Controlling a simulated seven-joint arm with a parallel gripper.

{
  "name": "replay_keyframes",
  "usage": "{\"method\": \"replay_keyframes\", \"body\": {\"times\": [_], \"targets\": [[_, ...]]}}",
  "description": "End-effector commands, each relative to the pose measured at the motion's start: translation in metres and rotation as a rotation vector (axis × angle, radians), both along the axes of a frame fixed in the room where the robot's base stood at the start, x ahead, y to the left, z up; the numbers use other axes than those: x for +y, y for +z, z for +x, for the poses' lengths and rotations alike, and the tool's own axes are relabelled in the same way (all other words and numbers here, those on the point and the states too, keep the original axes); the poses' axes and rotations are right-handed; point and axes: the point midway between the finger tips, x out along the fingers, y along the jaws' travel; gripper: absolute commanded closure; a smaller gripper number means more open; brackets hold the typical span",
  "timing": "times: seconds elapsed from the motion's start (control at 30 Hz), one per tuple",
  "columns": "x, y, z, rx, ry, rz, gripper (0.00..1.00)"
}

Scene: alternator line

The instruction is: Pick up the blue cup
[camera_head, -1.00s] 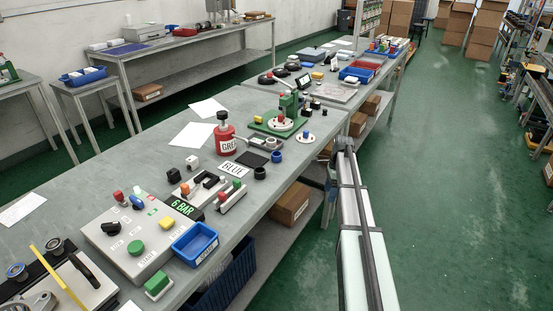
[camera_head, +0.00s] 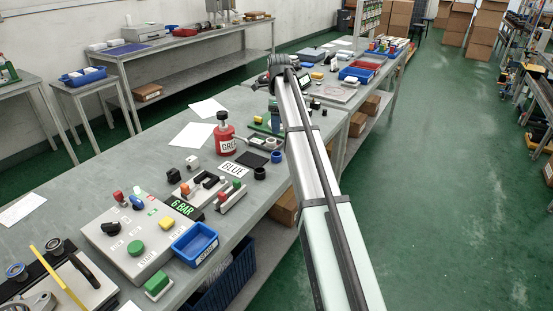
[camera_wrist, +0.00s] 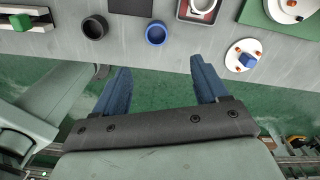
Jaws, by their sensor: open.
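The blue cup (camera_head: 276,157) stands upright on the grey bench near its front edge, just right of a black cup (camera_head: 259,173). In the wrist view the blue cup (camera_wrist: 156,34) shows its open rim, roughly centred ahead of the gap between my fingers. My gripper (camera_wrist: 158,68) is open and empty, its two blue fingers spread apart. The fingers appear over the green floor just off the bench edge, apart from the cup. In the head view my arm reaches over the bench to the right of the cup, and I cannot make out the fingers there.
The black cup (camera_wrist: 95,27) stands left of the blue cup. A dark square pad (camera_head: 251,159) lies close by. A white disc with a blue knob (camera_wrist: 246,56) sits to the right. A red bottle (camera_head: 225,137) and a BLUE label (camera_head: 231,169) are near on the bench.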

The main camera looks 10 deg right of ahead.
Motion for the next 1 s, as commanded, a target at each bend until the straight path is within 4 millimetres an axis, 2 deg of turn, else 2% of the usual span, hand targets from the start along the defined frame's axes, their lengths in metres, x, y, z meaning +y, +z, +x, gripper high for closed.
{"method": "replay_keyframes", "body": {"times": [0.1,0.23,0.7,1.0], "targets": [[0.008,0.002,0.0,-0.002,0.002,-0.004,0.27],[0.009,-0.007,-0.001,-0.001,0.002,-0.005,0.27],[0.008,-0.077,-0.001,-0.001,0.003,-0.004,0.27],[0.007,-0.094,-0.002,-0.002,0.003,-0.004,0.27]]}}
